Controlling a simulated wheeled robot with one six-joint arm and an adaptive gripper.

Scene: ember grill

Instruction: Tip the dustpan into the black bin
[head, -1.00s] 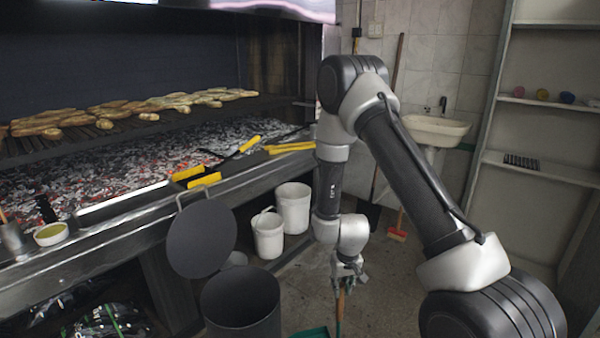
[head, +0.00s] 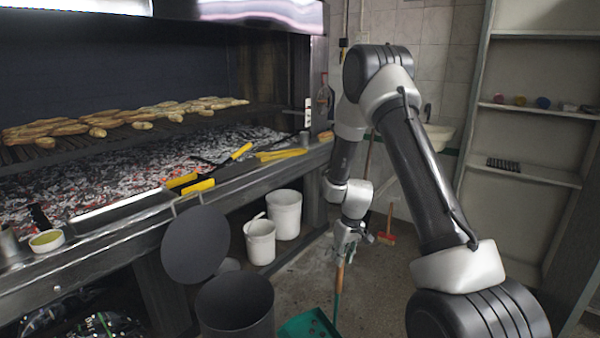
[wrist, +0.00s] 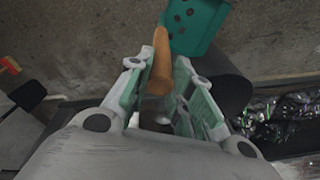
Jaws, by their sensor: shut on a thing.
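The green dustpan (head: 308,325) is at the bottom edge of the head view, partly cut off, just right of the black bin. Several dark pieces lie in it, as the wrist view shows (wrist: 196,25). Its upright handle has an orange-brown grip (head: 340,277). My gripper (head: 345,250) is shut on the top of this handle; in the wrist view the grip (wrist: 162,60) runs between the fingers. The black bin (head: 236,305) stands open-topped, its round lid (head: 196,245) raised behind it. The bin's inside bottom is hidden.
Two white buckets (head: 284,215) stand behind the bin under the grill ledge (head: 130,235). A red-headed broom (head: 387,238) stands further back. Shelves (head: 525,170) are at the right. Floor (head: 385,280) is clear right of the handle.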

